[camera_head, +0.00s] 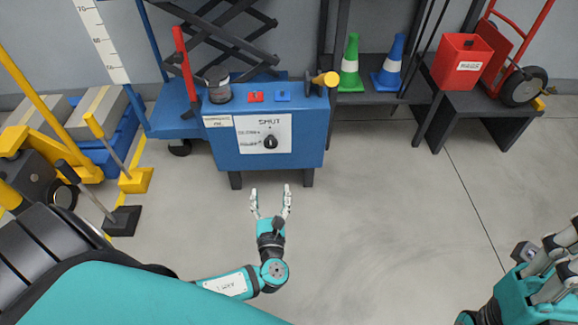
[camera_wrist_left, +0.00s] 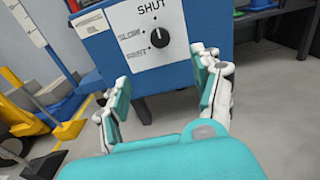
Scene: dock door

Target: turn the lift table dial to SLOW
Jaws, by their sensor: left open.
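The black dial (camera_head: 270,142) sits on a white label plate on the front of the blue lift table control box (camera_head: 225,157). My left gripper (camera_head: 270,188) is open and empty, below and in front of the box, apart from the dial. It also shows in the left wrist view (camera_wrist_left: 160,90). My right gripper (camera_head: 550,265) is partly in view at the lower right.
On the box top are a red block (camera_head: 256,97), a blue block (camera_head: 283,96), a dark round container (camera_head: 218,92) and a yellow-headed tool (camera_head: 325,79). A red lever (camera_head: 184,62) rises at its left. Cones (camera_head: 350,65) stand on a dark shelf. The floor in front is clear.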

